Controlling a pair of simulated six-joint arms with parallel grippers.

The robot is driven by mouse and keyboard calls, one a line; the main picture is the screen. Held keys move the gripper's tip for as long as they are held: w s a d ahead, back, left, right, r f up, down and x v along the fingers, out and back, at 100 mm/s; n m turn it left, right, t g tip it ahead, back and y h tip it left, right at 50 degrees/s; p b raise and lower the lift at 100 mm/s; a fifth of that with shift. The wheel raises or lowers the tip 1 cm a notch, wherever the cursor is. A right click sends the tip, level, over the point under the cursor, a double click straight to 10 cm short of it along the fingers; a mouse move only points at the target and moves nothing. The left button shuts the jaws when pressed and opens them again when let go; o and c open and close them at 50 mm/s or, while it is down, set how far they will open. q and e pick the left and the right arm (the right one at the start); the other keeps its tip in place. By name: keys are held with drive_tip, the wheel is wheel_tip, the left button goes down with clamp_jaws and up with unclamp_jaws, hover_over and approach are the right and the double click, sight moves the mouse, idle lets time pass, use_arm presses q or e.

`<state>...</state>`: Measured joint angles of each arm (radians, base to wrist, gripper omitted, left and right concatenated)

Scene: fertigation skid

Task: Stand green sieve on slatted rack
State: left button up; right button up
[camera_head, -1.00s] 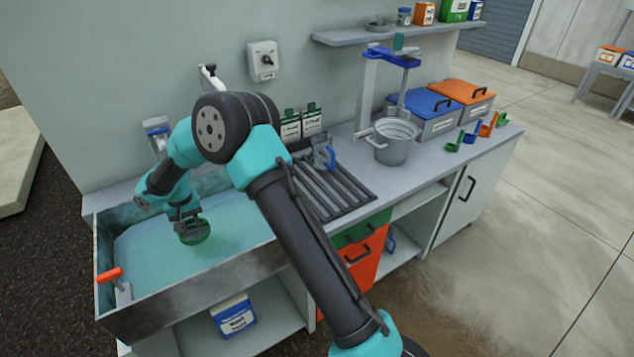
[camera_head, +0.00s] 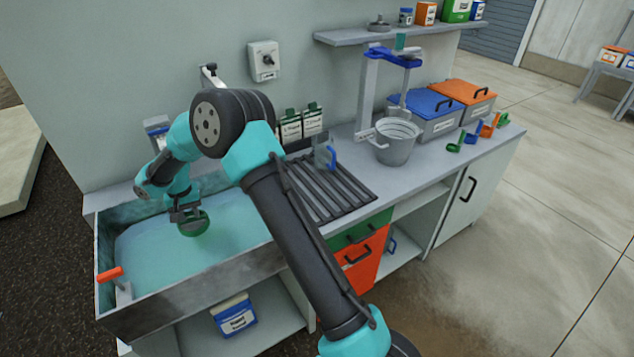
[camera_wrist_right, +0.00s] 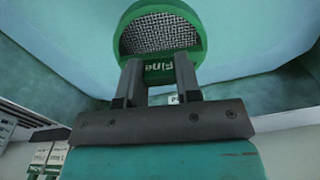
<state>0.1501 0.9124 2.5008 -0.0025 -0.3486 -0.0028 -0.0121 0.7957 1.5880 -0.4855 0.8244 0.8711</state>
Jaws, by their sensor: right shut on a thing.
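The green sieve (camera_head: 196,226) is a round green ring with metal mesh, held over the blue-green sink basin. In the right wrist view the sieve (camera_wrist_right: 160,32) shows its mesh and a "Fine" label on its green side. My right gripper (camera_head: 186,213) is shut on the sieve's near side, with its fingers (camera_wrist_right: 158,80) on either side of the label. Whether the sieve touches the water cannot be told. The slatted rack (camera_head: 338,192) lies on the counter right of the sink, its left part hidden behind my right arm. My left gripper is not in view.
The sink's front wall (camera_head: 200,285) and an orange-handled lever (camera_head: 110,275) border the basin. Most visible slats are clear.

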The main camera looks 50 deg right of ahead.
drive_tip(key=s+d+r+m, duration=0.3)
drive_tip(key=d+m, duration=0.2)
drive_tip(key=d, duration=0.8)
drive_tip(key=s+d+r+m, duration=0.3)
drive_tip(key=d+m, duration=0.3)
drive_tip(key=d, duration=0.8)
drive_tip(key=s+d+r+m, duration=0.3)
drive_tip(key=d+m, duration=0.2)
drive_tip(key=d, duration=0.8)
drive_tip(key=shift+d+r, duration=0.25)
drive_tip(key=shift+r, duration=0.05)
drive_tip(key=shift+f, duration=2.5)
drive_tip(key=shift+f, duration=2.5)
drive_tip(key=shift+f, duration=0.1)
